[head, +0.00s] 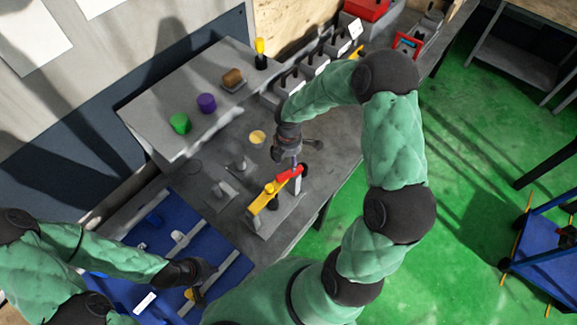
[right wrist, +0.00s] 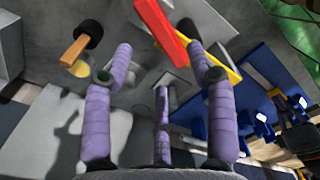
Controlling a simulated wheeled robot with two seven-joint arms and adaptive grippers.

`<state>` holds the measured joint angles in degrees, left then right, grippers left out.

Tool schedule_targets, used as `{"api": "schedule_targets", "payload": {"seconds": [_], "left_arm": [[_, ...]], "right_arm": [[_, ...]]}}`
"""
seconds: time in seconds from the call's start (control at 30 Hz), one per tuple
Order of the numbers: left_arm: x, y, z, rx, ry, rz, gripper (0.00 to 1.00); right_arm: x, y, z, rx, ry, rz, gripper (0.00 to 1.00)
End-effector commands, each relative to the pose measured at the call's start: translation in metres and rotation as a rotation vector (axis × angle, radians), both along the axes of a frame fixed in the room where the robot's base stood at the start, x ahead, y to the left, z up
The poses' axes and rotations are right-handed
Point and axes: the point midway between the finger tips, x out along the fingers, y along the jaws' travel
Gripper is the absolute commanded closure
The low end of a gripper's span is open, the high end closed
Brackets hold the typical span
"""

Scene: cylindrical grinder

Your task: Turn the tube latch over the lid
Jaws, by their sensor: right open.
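A bar with a red part (head: 288,173) and a yellow part (head: 262,197) stands on the grey bench in the head view. I cannot tell for sure which part is the tube latch or the lid; the red part looks like a movable arm. My right gripper (head: 296,160) is just above the red part. In the right wrist view its purple fingers (right wrist: 160,95) are spread with nothing between them, and the red bar (right wrist: 163,32) passes beyond the fingertips. Contact is unclear. My left gripper (head: 197,293) is low over the blue tray; its fingers are too small to read.
The blue tray (head: 210,252) lies at the lower left. A raised grey block (head: 160,110) carries a green piece (head: 180,123), a purple piece (head: 206,103) and a brown piece (head: 233,78). A black knob with an orange handle (right wrist: 76,50) is beside the right gripper. Several grey boxes line the back.

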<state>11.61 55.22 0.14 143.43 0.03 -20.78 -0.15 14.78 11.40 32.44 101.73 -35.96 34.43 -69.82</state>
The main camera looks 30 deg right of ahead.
Motion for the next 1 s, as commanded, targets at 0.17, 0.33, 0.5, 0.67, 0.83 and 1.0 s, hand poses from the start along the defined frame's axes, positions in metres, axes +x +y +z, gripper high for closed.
{"api": "schedule_targets", "payload": {"seconds": [0.17, 0.33, 0.5, 0.67, 0.83, 1.0], "left_arm": [[0.0, 0.0, 0.0, 0.0, 0.0, 0.0, 1.0], [0.0, 0.0, 0.0, 0.0, 0.0, 0.0, 1.0], [0.0, 0.0, 0.0, 0.0, 0.0, 0.0, 1.0], [0.0, 0.0, 0.0, 0.0, 0.0, 0.0, 1.0], [0.0, 0.0, 0.0, 0.0, 0.0, 0.0, 1.0], [0.0, 0.0, 0.0, 0.0, 0.0, 0.0, 1.0]], "right_arm": [[0.001, 0.0, 0.03, 0.0, -0.002, 0.0, 0.43], [0.0, 0.0, 0.044, 0.0, 0.0, 0.0, 0.43], [-0.001, 0.001, 0.047, 0.001, 0.002, 0.0, 0.43], [-0.001, 0.0, 0.047, 0.001, 0.002, 0.0, 0.43], [0.0, 0.0, 0.046, 0.001, 0.001, 0.0, 0.43], [0.0, 0.0, 0.046, 0.001, 0.001, 0.0, 0.43]]}}
